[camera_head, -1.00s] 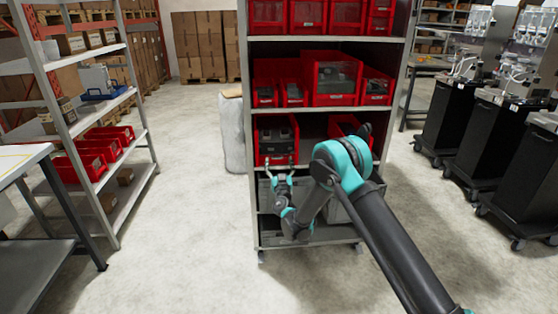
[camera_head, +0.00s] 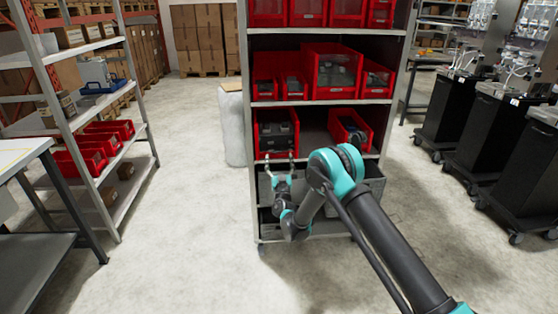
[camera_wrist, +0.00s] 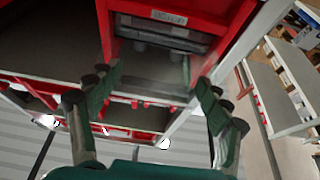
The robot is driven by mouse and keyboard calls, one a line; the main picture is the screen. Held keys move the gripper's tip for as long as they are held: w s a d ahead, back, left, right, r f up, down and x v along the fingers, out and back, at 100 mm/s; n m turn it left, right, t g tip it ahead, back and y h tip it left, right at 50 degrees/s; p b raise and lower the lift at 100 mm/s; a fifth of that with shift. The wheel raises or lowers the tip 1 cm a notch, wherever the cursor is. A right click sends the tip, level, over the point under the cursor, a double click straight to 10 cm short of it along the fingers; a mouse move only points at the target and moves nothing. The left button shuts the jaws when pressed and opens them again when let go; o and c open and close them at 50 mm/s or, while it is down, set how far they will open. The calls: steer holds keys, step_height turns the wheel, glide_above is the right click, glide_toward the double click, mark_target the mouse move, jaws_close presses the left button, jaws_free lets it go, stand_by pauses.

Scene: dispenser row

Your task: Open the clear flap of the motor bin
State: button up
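A red bin (camera_head: 261,147) with dark, motor-like parts in it stands at the left of the lower red-bin shelf. I take it as the motor bin; its clear flap is hard to make out in the head view. My gripper (camera_head: 280,157) is open at the bin's lower front, its two fingers spread. In the wrist view the red bin (camera_wrist: 228,20) fills the upper middle, with a pale label and a grey, see-through-looking front strip. My open gripper (camera_wrist: 157,78) has one finger on each side below it, with nothing between the fingers. I cannot tell whether a finger touches the bin.
Another red bin (camera_head: 349,128) stands to the right on the same shelf, and a wide red bin (camera_head: 332,70) sits on the shelf above. Grey bins (camera_head: 372,184) sit below, near my arm. A side rack (camera_head: 140,150) stands at left, black carts (camera_head: 455,120) at right. Floor between is clear.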

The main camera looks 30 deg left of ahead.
steer(key=o, duration=0.4)
steer(key=shift+s, duration=0.1)
steer(key=v, duration=0.7)
steer(key=shift+s+d+f, duration=0.1)
steer(key=shift+d, duration=0.1)
steer(key=shift+c, duration=0.7)
